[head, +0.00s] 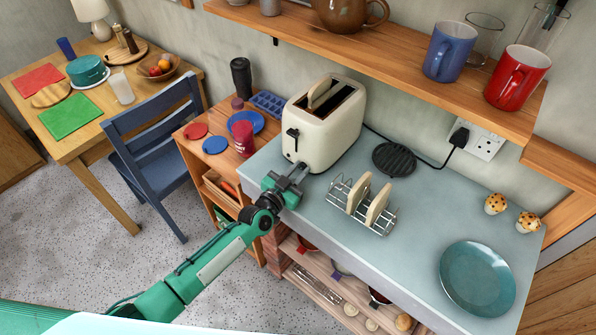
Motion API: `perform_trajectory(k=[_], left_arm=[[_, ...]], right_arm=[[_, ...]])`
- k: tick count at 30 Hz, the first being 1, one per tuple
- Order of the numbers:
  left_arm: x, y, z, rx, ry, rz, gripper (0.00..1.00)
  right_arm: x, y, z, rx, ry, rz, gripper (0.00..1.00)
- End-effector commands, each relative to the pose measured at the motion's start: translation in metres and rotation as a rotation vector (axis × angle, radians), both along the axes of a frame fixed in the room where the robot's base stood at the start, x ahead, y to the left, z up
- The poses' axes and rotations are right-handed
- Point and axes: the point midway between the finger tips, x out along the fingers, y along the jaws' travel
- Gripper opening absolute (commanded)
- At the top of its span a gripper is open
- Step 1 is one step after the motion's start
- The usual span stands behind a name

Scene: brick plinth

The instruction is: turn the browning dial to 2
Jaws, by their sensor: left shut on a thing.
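The cream toaster (324,124) stands on the grey worktop of the plinth, with a slice of bread (319,93) showing in one slot. Its black lever (292,138) is high on the end that faces my arm. My left gripper (297,172) is at the lower part of that same end, below the lever. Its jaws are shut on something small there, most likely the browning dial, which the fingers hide. I cannot read the dial's numbers or its setting. My right gripper is not in view.
A wire toast rack (361,204) with bread slices stands right of my left gripper. A black trivet (394,159) and a teal plate (477,278) lie farther right. A wooden shelf (400,62) with mugs hangs above the worktop.

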Motion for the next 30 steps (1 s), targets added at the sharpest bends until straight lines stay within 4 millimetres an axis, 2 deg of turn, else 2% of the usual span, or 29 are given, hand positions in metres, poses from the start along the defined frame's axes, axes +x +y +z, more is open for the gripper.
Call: perform_trajectory(k=[5, 16, 27, 28, 30], left_arm=[[-0.0002, -0.0004, -0.0002, -0.048, 0.035, 0.000, 0.00], [0.0002, 0.0004, 0.0006, -0.279, 0.201, 0.000, 0.00], [0.0002, 0.0003, 0.0011, -0.302, 0.219, 0.000, 0.00], [0.0001, 0.0003, 0.0011, -0.302, 0.219, 0.000, 0.23], [0.0002, 0.0004, 0.0010, -0.302, 0.219, 0.000, 0.37]], right_arm=[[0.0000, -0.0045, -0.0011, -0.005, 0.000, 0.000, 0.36], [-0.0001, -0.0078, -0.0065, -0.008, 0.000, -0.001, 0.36], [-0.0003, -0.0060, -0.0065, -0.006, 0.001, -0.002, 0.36], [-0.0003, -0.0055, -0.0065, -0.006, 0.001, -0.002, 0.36], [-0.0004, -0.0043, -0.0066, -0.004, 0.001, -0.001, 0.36]])
